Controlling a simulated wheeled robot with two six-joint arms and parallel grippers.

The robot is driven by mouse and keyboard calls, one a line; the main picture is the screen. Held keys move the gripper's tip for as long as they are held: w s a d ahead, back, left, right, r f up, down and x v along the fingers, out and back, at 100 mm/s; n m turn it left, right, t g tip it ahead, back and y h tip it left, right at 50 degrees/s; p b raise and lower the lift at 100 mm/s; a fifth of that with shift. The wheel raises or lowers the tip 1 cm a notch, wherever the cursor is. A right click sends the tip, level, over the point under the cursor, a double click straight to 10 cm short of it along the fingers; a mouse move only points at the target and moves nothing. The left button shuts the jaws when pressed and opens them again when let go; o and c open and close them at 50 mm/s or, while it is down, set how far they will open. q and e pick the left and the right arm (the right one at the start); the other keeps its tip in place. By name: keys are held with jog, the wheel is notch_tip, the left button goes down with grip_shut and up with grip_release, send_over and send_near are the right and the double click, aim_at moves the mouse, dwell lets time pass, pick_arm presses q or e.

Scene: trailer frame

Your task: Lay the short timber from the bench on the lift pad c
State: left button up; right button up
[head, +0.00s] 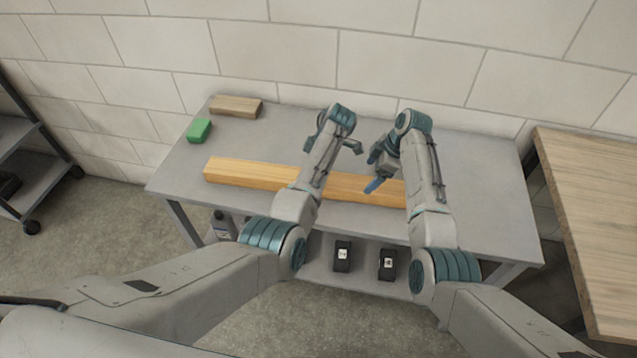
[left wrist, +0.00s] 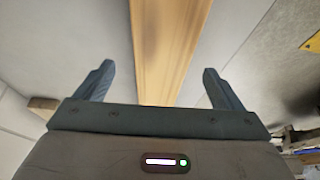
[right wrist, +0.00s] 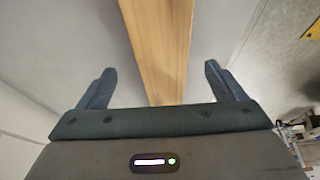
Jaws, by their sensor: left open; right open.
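A long, light orange timber (head: 250,173) lies across the grey bench (head: 470,170). A shorter brown wood block (head: 236,106) lies at the bench's back left. My left gripper (left wrist: 157,68) is open and empty above the long timber, which runs between its fingers in the left wrist view (left wrist: 165,40). My right gripper (head: 375,171) is open and empty above the timber's right part, which shows between its fingers in the right wrist view (right wrist: 160,40). My arms hide part of the timber in the head view. I cannot make out a marked lift pad c.
A green block (head: 199,130) sits at the bench's left. On the lower shelf stand two black labelled boxes (head: 343,256) (head: 388,264) and a bottle (head: 222,226). A wood-topped table (head: 600,200) stands at right, a wheeled rack (head: 40,172) at left. A wall closes the back.

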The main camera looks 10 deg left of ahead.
aim_at(362, 184)
pick_arm(q)
jog(key=x, duration=0.5)
jog(key=shift+s+a+f, duration=0.1)
jog(key=shift+s, duration=0.1)
pick_arm(e)
jog(key=x, duration=0.5)
jog(key=shift+s+a+f, duration=0.1)
jog(key=shift+s+f, duration=0.05)
pick_arm(q)
jog(key=shift+w+a+f, duration=0.1)
jog(key=shift+a+f, duration=0.1)
jog(key=shift+f, duration=0.45)
pick_arm(e)
jog(key=shift+a+f, duration=0.2)
jog(key=shift+f, duration=0.4)
pick_arm(q)
jog(key=shift+c, duration=0.2)
pick_arm(e)
jog(key=shift+c, duration=0.2)
pick_arm(q)
jog(key=c, duration=1.9)
pick_arm(e)
jog(key=c, duration=1.9)
pick_arm(q)
jog(key=shift+r, duration=0.15)
pick_arm(e)
jog(key=shift+r, duration=0.1)
